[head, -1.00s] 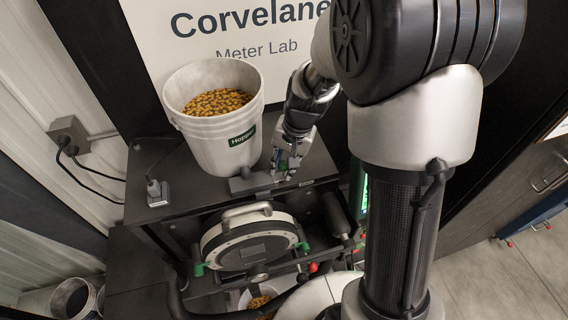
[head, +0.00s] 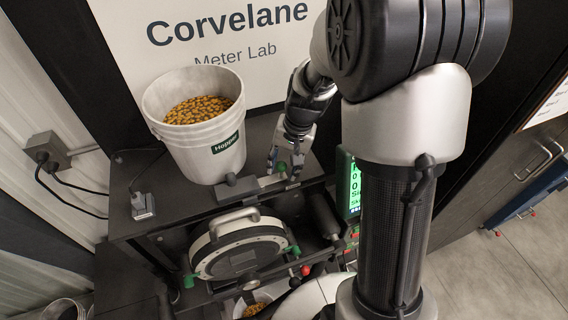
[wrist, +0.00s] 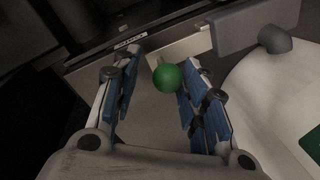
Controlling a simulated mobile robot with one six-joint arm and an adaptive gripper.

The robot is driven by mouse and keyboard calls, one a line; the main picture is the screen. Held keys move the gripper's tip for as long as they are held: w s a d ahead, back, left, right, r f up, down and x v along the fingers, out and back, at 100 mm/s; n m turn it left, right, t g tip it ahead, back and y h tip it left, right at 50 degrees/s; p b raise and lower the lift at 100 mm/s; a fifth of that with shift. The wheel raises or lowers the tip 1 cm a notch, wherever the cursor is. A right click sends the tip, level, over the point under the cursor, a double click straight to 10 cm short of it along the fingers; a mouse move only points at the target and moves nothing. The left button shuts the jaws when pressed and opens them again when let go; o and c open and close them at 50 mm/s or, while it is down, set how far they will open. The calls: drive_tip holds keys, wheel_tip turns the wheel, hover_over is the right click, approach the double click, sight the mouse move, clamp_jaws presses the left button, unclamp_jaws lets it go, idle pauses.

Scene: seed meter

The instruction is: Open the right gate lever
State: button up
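A lever with a round green knob (wrist: 168,78) sits on the metal gate strip beside the Hopper bucket; the knob also shows in the head view (head: 281,166). My gripper (wrist: 160,70) is open, its blue-padded fingers on either side of the knob. The knob is closer to the right finger; whether it touches is unclear. In the head view my gripper (head: 287,164) points down over the right end of the strip. A dark grey block (head: 237,187) sits at the strip's left end. The lever's shaft is mostly hidden under the knob.
The white Hopper bucket (head: 208,145) full of yellow grains stands left of my gripper. Below the shelf edge is a round meter housing (head: 238,247) with a handle and green clamps. A lit green screen (head: 351,186) stands to the right.

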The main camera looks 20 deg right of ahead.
drive_tip(key=shift+r, duration=0.1)
wheel_tip(320, 180, up, 12)
drive_tip(key=s+d, duration=0.1)
drive_tip(key=shift+s+d+f, duration=0.15)
drive_tip(key=shift+d+f, duration=0.05)
drive_tip(key=shift+d, duration=0.2)
drive_tip(key=shift+a+r, duration=0.1)
